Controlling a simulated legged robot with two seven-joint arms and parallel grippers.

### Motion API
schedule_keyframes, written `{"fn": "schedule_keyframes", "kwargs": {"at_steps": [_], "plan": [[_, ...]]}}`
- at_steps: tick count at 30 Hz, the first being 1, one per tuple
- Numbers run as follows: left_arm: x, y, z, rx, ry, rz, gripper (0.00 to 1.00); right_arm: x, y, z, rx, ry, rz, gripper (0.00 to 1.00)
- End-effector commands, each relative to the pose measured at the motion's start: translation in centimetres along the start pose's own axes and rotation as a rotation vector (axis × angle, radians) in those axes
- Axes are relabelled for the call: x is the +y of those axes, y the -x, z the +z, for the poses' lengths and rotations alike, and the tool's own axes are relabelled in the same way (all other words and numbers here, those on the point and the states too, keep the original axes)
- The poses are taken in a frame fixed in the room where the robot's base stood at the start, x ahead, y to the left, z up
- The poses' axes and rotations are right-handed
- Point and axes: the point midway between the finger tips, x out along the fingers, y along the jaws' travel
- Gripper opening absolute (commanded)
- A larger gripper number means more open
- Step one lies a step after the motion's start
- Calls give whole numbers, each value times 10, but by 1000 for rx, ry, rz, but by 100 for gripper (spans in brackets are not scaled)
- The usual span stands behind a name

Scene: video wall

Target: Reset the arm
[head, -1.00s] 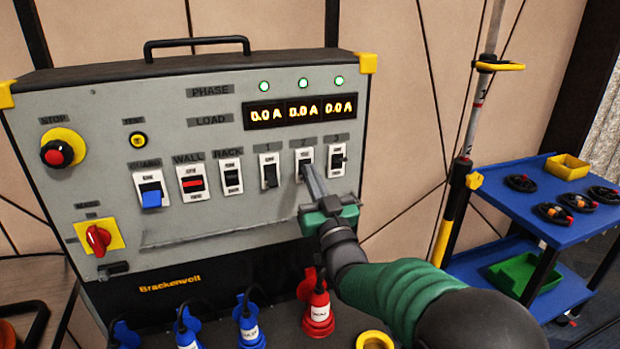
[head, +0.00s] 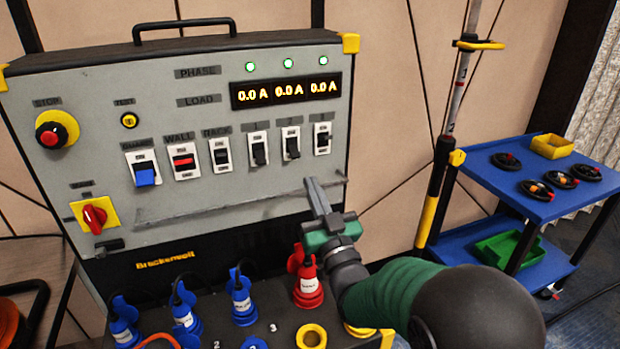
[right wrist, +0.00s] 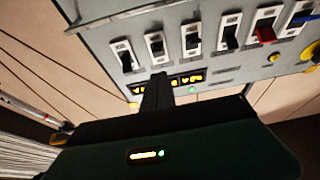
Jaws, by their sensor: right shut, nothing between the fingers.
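My right gripper (head: 314,196) is shut and empty, in front of the lower right of a grey power distribution panel (head: 200,120). Its fingertips are below the row of switches, apart from them. In the right wrist view the shut fingers (right wrist: 157,95) point at the panel, with the switches beyond them. The switches labelled 1 (head: 259,150), 2 (head: 291,146) and 3 (head: 322,138) are black in white frames. The load display (head: 287,90) reads 0.0 A three times, and three green phase lamps (head: 288,64) are lit. My left gripper is not in view.
Several blue plugs (head: 241,300) and a red plug (head: 306,282) stick up from the panel's lower ledge, the red one close to my right gripper. A blue cart (head: 530,190) with cable coils stands at the right. A striped pole (head: 440,180) stands between.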

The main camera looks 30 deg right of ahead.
Motion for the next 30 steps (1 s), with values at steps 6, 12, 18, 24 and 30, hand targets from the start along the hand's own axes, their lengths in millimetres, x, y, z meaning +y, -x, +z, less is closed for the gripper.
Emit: {"fn": "schedule_keyframes", "kwargs": {"at_steps": [6,12,18,24,30], "plan": [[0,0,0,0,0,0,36,0,0,0,0,0,-1,0],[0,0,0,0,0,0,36,-1,0,2,-9,-1,-1,0],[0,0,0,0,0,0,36,-29,21,82,-370,-17,-27,0],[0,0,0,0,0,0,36,-76,130,188,-1003,7,-108,0],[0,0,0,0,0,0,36,-97,243,216,-1448,64,-186,0]]}}
